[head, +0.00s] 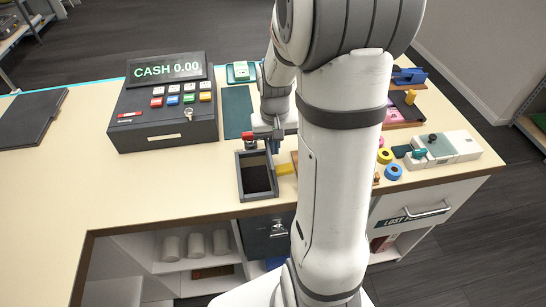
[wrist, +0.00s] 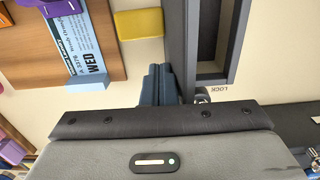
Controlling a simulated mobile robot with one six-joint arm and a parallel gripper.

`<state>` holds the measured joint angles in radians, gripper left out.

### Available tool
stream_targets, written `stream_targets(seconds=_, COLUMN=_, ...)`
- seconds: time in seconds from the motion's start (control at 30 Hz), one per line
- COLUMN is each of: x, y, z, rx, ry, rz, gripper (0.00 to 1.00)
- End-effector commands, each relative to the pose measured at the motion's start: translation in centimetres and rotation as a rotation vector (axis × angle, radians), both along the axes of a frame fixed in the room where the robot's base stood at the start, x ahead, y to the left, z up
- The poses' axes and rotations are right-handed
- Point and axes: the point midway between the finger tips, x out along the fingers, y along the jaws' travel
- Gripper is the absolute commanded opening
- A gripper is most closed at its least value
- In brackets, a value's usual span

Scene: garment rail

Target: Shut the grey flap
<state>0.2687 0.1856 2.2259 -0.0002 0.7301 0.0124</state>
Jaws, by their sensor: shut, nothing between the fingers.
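A grey frame (head: 241,183) around a dark opening is set at the counter's front edge, left of my arm. It also shows in the wrist view (wrist: 234,78), with the dark recess uncovered. The grey flap (wrist: 175,30) appears to be the panel along one long side of this opening, standing open. A yellow tab (head: 285,169) sticks out from that side; it shows in the wrist view (wrist: 139,23) against the panel. My gripper (wrist: 165,85) is shut and empty, with its fingers close beside the panel; contact cannot be told. In the head view it is partly hidden.
A cash register (head: 163,115) stands left of the opening.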

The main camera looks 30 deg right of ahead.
Motion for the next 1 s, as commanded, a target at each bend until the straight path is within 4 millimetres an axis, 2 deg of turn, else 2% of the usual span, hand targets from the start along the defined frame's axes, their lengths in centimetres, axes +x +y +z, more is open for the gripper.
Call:
stream_targets(seconds=0.43, x=0.5, y=1.8, z=0.0, rx=0.0, ry=0.0, rz=0.001, gripper=0.0)
stream_targets(seconds=0.57, x=0.5, y=1.7, z=0.1, rx=0.0, ry=0.0, rz=-0.001, gripper=0.0)
stream_targets(seconds=1.0, x=0.4, y=1.4, z=3.4, rx=0.0, ry=-0.001, rz=0.0, gripper=0.0)
